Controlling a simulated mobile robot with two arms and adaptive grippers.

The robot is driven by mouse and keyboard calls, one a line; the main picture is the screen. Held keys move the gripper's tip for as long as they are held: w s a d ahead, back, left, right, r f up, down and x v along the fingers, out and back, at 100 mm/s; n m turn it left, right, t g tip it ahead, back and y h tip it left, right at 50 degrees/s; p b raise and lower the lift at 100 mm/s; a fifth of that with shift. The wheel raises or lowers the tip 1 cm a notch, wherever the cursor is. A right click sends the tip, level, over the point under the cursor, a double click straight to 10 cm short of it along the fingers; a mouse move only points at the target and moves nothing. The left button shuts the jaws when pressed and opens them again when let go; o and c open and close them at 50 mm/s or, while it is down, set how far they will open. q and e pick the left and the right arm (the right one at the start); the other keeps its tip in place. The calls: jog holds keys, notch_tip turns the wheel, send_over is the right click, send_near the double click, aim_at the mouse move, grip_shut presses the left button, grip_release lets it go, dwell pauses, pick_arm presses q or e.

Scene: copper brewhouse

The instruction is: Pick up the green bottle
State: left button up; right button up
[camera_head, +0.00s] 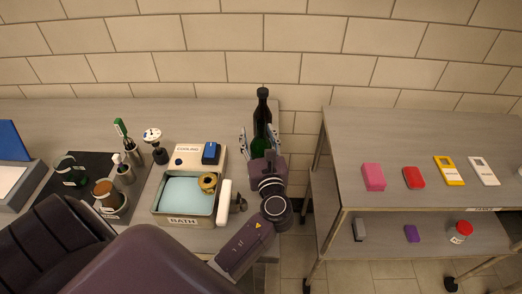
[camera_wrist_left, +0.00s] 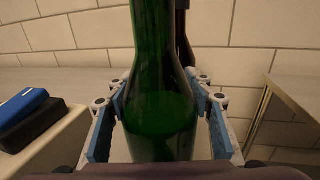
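The green bottle (camera_wrist_left: 160,90) stands upright, close up in the middle of the left wrist view. My left gripper (camera_head: 258,140) is open, with one finger on each side of the bottle. In the left wrist view, its blue-padded fingers (camera_wrist_left: 160,103) flank the glass with narrow gaps visible. My right gripper is in neither view.
A dark bottle (camera_head: 262,104) stands just behind the green one. The bench ends just to the right; a separate shelf cart (camera_head: 410,130) stands beyond a gap.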

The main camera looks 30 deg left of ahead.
pick_arm(q)
grip_shut()
jog(key=shift+r, duration=0.1)
dwell(0.3)
